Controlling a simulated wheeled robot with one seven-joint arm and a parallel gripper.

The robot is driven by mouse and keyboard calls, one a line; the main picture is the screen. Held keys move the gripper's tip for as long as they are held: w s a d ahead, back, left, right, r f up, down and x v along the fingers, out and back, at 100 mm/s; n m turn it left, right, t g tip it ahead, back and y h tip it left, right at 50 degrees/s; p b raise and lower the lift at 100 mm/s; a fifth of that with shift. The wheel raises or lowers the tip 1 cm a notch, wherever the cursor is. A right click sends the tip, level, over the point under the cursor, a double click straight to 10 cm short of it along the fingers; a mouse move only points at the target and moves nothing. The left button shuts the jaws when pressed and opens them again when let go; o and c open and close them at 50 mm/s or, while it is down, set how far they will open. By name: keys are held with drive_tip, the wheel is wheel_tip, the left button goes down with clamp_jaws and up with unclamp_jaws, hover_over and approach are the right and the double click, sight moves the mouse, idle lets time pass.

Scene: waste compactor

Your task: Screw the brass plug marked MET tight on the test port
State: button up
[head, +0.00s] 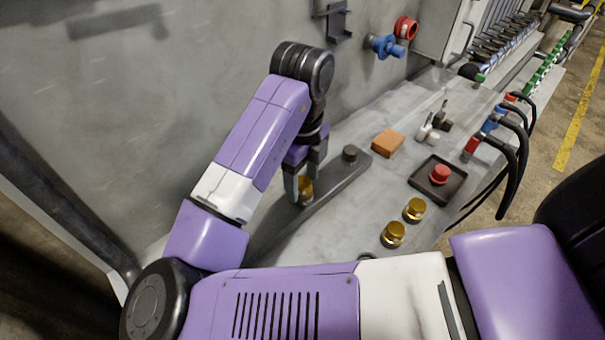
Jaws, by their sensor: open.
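My gripper (305,181) points down over a long dark metal bar (334,184) on the grey bench, with its jaws open. A brass plug (306,187) shows between the fingers, partly hidden by the near one. It stands at the bar; whether it is seated on the test port beneath, and whether the fingers touch it, I cannot tell. Two more brass plugs, one nearer the red-topped part (414,208) and one closer to me (393,235), stand on the bench to the right. No MET marking is legible on any plug.
A dark round fitting (350,154) stands on the bar. An orange block (388,142), small metal fittings (434,126) and a red cap on a black tray (439,185) lie to the right. Blue and red fittings (386,45) stick out of the wall. Black hoses (515,150) hang off the right edge.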

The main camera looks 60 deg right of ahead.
drive_tip(key=n+p, duration=0.1)
drive_tip(key=n, duration=0.2)
drive_tip(key=n+p, duration=0.1)
drive_tip(key=n, duration=0.1)
drive_tip(key=n+p, duration=0.1)
drive_tip(key=n, duration=0.1)
drive_tip(key=shift+r+p, duration=0.25)
drive_tip(key=shift+p, duration=0.1)
drive_tip(key=shift+f+n, duration=0.2)
drive_tip(key=shift+n, duration=0.4)
drive_tip(key=n+p, duration=0.3)
drive_tip(key=n, duration=0.1)
drive_tip(key=shift+r+p, duration=0.2)
drive_tip(key=shift+p, duration=0.1)
drive_tip(key=shift+f+n, duration=0.25)
drive_tip(key=shift+n, duration=0.35)
clamp_jaws()
drive_tip(key=c, duration=0.7)
unclamp_jaws()
clamp_jaws()
drive_tip(key=m+b, duration=0.1)
drive_tip(key=m, duration=0.2)
drive_tip(key=shift+f+b, duration=0.15)
drive_tip(key=shift+b, duration=0.2)
drive_tip(key=shift+m+b, duration=0.3)
drive_tip(key=shift+m, duration=0.9)
